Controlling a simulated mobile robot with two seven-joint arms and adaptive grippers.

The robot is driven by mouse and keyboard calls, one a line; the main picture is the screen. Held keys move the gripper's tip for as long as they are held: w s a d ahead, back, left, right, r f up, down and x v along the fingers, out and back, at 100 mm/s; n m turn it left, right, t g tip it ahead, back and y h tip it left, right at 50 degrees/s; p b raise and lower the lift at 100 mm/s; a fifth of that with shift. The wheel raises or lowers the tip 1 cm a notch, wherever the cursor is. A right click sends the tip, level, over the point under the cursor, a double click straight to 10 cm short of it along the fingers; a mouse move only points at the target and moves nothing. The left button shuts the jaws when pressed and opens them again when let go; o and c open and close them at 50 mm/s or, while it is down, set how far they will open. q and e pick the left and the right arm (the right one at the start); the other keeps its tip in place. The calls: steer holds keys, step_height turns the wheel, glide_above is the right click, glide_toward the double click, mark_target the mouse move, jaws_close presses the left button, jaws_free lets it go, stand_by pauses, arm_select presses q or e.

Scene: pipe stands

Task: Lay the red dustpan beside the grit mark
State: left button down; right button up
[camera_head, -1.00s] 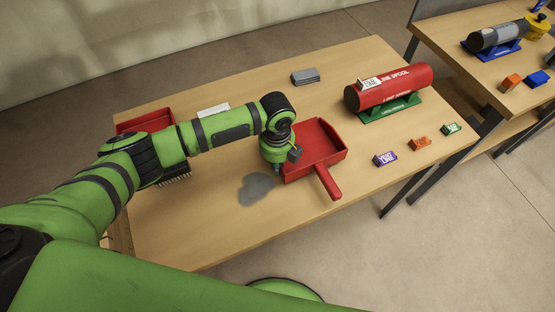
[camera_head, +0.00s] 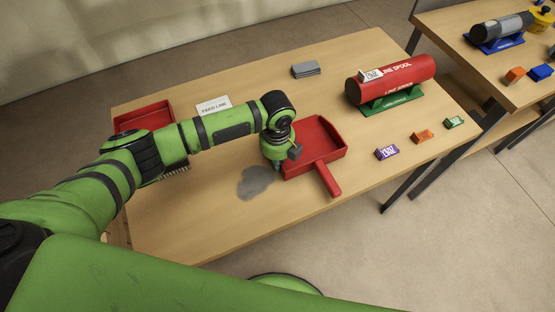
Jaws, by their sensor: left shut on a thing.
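The red dustpan (camera_head: 318,142) lies on the wooden table with its handle toward the front edge. The grit mark (camera_head: 257,183), a grey patch on the table, is just left of the dustpan and its handle. My left gripper (camera_head: 277,166) is at the dustpan's left edge, shut on it; its fingers are mostly hidden below the wrist. I cannot tell whether the dustpan touches the table all along. My right gripper is not in view.
A red spool (camera_head: 420,72) rests on a green stand (camera_head: 392,101) at the right. Purple (camera_head: 386,152), orange (camera_head: 422,136) and green (camera_head: 454,122) blocks line the right side. A red tray (camera_head: 143,115), a white label card (camera_head: 213,106) and grey plates (camera_head: 306,70) lie further back. The front table area is clear.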

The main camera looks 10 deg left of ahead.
arm_select(q)
steer(key=shift+f, duration=0.3)
steer(key=c, duration=1.3)
jaws_free()
step_height(320, 180, up, 12)
steer(key=shift+r, duration=0.1)
